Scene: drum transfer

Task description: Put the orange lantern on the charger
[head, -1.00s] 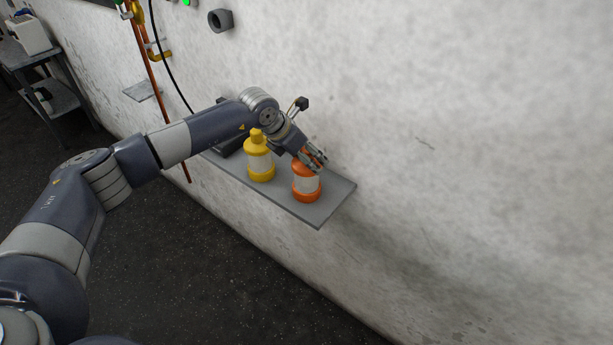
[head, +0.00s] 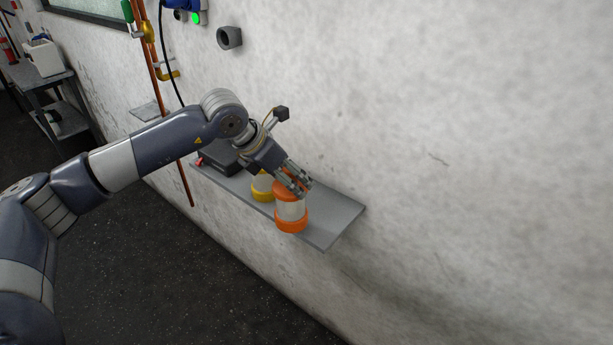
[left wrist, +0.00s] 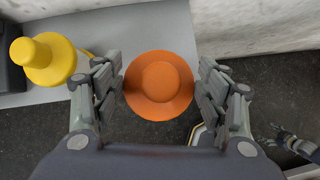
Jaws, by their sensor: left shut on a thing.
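The orange lantern (head: 291,226), with a pale middle band, is in my left gripper (head: 297,186), whose fingers close around its upper part. In the left wrist view the lantern's round orange top (left wrist: 160,85) sits between the two fingers, over the shelf's front edge with dark floor below. It looks upright and held off the shelf. A dark box (head: 218,158) with a small red part lies at the shelf's left end; I cannot tell for certain that it is the charger. What looks like my right gripper (left wrist: 288,142) shows small at the left wrist view's lower right.
A yellow lantern (head: 262,188) stands on the grey shelf (head: 335,215) between the dark box and the orange lantern, partly hidden by my gripper. The shelf's right end is bare. Copper pipes (head: 165,100) and a black cable run down the wall at the left.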

